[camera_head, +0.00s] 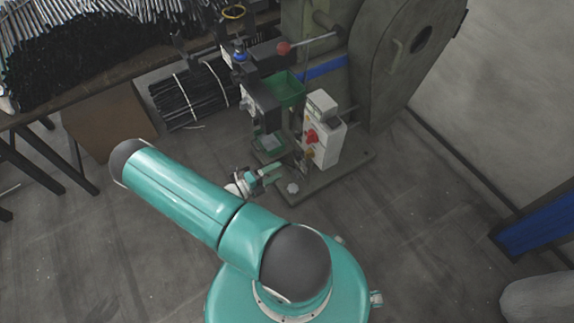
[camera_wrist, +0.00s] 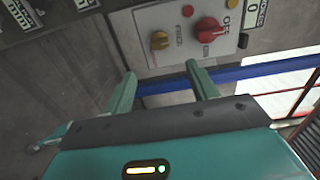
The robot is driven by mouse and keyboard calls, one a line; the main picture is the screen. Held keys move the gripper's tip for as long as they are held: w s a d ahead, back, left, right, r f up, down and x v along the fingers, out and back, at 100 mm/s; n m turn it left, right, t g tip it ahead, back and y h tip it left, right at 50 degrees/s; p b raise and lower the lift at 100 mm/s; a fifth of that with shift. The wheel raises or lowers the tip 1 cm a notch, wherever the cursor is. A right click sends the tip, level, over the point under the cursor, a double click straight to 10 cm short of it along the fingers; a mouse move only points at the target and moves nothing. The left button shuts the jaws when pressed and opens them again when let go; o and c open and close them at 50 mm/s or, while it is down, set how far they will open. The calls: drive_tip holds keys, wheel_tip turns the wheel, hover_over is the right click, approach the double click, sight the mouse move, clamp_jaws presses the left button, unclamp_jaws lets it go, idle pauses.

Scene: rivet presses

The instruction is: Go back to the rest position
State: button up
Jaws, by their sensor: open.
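My gripper (camera_wrist: 160,88) shows in the wrist view with its two green fingers apart and nothing between them. The control box (camera_wrist: 178,28) with a red knob (camera_wrist: 207,29) and a yellow knob (camera_wrist: 159,40) is just beyond the fingertips, and I see no contact. In the head view my gripper (camera_head: 268,172) is small and partly hidden by my arm, low in front of the press. The white control box (camera_head: 325,135) is to its right on the rivet press (camera_head: 258,105).
A green bin (camera_head: 285,88) and a red-ball lever (camera_head: 284,48) belong to the press area. A table with dark rods (camera_head: 90,50) is at upper left, a bundle of rods (camera_head: 195,95) beside it. A blue post (camera_head: 540,225) is at right. Floor at lower left is clear.

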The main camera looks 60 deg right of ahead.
drive_tip(key=shift+v, duration=0.95)
drive_tip(key=w+a+r+m+t+y, duration=0.1)
drive_tip(key=w+a+r+m+y, duration=0.2)
drive_tip(key=a+r+m, duration=0.4)
drive_tip(key=w+a+r+m+t+y, duration=0.1)
drive_tip(key=w+a+r+m+y, duration=0.25)
drive_tip(key=r, duration=0.55)
drive_tip(key=w+a+r+m+t+y, duration=0.1)
drive_tip(key=w+a+r+m+y, duration=0.25)
drive_tip(key=r+m, duration=0.4)
drive_tip(key=s+a+r+m+t+y, duration=0.2)
drive_tip(key=s+a+r+m+t, duration=0.1)
drive_tip(key=r, duration=0.5)
drive_tip(key=s+a+r+m+t+y, duration=0.2)
drive_tip(key=s+a+r+m+t, duration=0.1)
drive_tip(key=a+r, duration=0.4)
drive_tip(key=s+a+r+m+t+y, duration=0.2)
drive_tip(key=s+a+r+m+t, duration=0.1)
drive_tip(key=r, duration=0.7)
drive_tip(key=a+m+t, duration=0.1)
drive_tip(key=a+m, duration=0.1)
drive_tip(key=m, duration=0.1)
drive_tip(key=shift+s+a+m+t, duration=0.3)
drive_tip(key=shift+m+t, duration=0.1)
